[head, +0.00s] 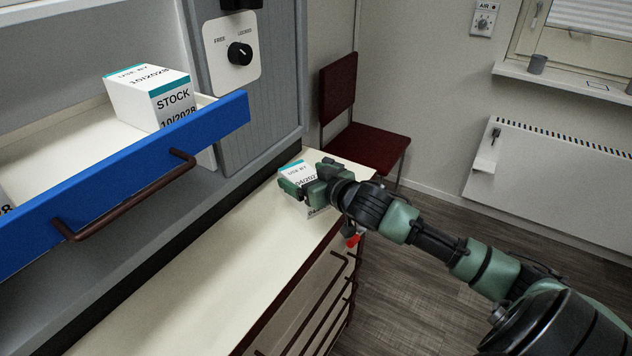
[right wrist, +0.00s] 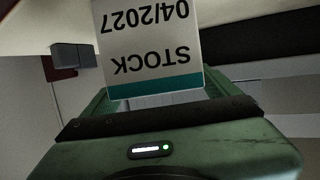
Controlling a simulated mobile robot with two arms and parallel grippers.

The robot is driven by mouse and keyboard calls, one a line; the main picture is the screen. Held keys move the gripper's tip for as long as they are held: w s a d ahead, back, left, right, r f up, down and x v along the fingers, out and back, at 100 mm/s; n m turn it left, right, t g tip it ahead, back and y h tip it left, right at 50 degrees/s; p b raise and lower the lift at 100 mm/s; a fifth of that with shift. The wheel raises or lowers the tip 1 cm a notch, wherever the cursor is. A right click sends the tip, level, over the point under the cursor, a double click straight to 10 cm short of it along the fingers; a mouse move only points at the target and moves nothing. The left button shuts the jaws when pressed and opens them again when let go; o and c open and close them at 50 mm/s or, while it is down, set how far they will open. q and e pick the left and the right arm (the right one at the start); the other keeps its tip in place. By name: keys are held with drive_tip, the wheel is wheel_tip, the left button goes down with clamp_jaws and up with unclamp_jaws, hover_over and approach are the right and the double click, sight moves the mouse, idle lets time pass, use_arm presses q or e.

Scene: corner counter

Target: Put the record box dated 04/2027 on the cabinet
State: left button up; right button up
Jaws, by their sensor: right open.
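The white record box with a teal stripe (head: 292,168) stands at the far end of the pale cabinet top (head: 190,285). In the right wrist view its label (right wrist: 150,45) reads STOCK 04/2027, upside down in the picture. My right gripper (head: 307,182) is open at the box, its fingers close to it and covering part of it in the head view. Whether a finger touches the box I cannot tell. The box seems to rest on the top; its base is mostly hidden. My left gripper is not in view.
An open blue-fronted drawer (head: 130,185) at the left holds a box dated 10/2028 (head: 150,95) and part of another at its near end. A dark red chair (head: 365,145) stands beyond the cabinet. The cabinet top's near part is clear. Drawer handles (head: 340,275) stick out from its front.

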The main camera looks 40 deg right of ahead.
drive_tip(key=v, duration=1.1)
drive_tip(key=shift+s+b, duration=0.35)
